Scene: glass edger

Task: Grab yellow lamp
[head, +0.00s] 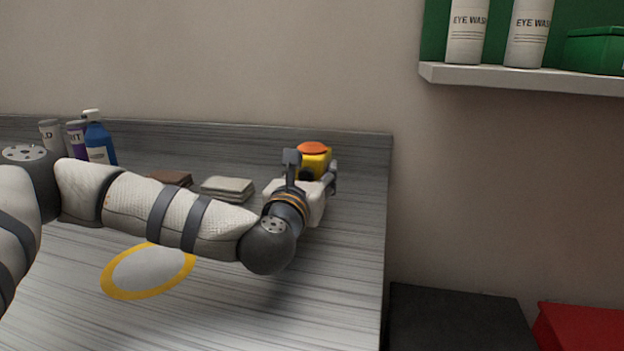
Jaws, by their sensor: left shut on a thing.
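The yellow lamp (318,160) has a yellow body and an orange top. It is at the back right of the grey worktop (240,300), near the low back edge. My left gripper (312,168) reaches it from the front and is shut on it, with a finger on either side. The lower part of the lamp is hidden behind the gripper. I cannot tell whether the lamp touches the worktop. My right gripper is not in view.
A blue bottle (98,140) and small labelled containers (76,138) stand at the back left. A grey cloth stack (228,188) and a brown one (171,178) lie mid-back. A yellow-ringed disc (150,271) lies in front. A shelf (520,77) with eye wash bottles hangs at upper right.

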